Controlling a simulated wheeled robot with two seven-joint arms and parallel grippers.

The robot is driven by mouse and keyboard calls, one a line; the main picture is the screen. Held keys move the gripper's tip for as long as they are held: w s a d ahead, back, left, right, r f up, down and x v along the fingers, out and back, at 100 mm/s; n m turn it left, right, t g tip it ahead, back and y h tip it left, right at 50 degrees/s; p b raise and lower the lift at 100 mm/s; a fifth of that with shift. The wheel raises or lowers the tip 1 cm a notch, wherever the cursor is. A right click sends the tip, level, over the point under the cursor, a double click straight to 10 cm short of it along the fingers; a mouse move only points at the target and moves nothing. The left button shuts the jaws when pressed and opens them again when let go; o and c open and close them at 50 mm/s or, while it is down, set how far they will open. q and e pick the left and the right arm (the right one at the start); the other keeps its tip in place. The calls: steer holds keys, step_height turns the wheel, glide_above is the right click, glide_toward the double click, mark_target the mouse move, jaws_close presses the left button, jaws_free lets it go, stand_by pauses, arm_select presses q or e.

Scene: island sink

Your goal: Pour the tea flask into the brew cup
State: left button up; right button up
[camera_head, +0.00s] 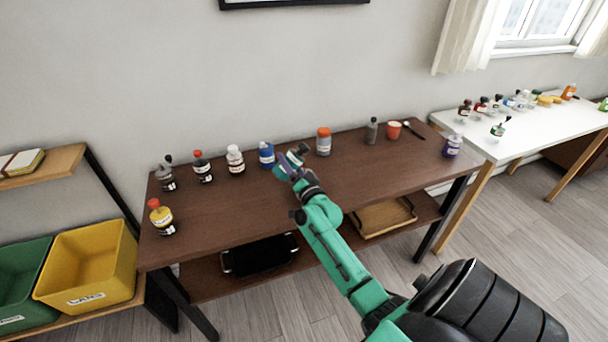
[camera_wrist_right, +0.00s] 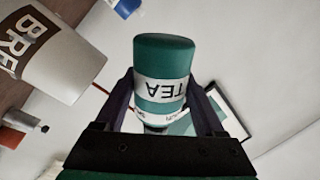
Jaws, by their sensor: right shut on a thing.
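The tea flask (camera_wrist_right: 163,75) is teal with a white band reading TEA, upside down in the right wrist view. My right gripper (camera_wrist_right: 165,105) is shut on it, its dark fingers on either side. In the head view the flask (camera_head: 298,152) shows small and tilted at the fingertips of my right gripper (camera_head: 288,168), above the brown table. The brew cup (camera_wrist_right: 52,62), pale with dark letters BRE, stands beside the flask in the right wrist view, apart from it in that picture. I cannot make the cup out in the head view. My left gripper is not in view.
A blue jar (camera_head: 266,156) and an orange-capped bottle (camera_head: 323,142) stand close on either side of my right gripper. Several bottles line the table's left part. A grey bottle (camera_head: 372,131) and an orange cup (camera_head: 394,131) stand right. The table's front middle is clear.

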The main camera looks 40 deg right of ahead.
steer(key=shift+r+m+h, duration=0.2)
steer(key=shift+r+m, duration=0.15)
steer(key=shift+m, duration=0.55)
steer(key=shift+r+m+h, duration=0.2)
steer(key=shift+r+m, duration=0.1)
steer(key=shift+m, duration=0.6)
stand_by(0.7)
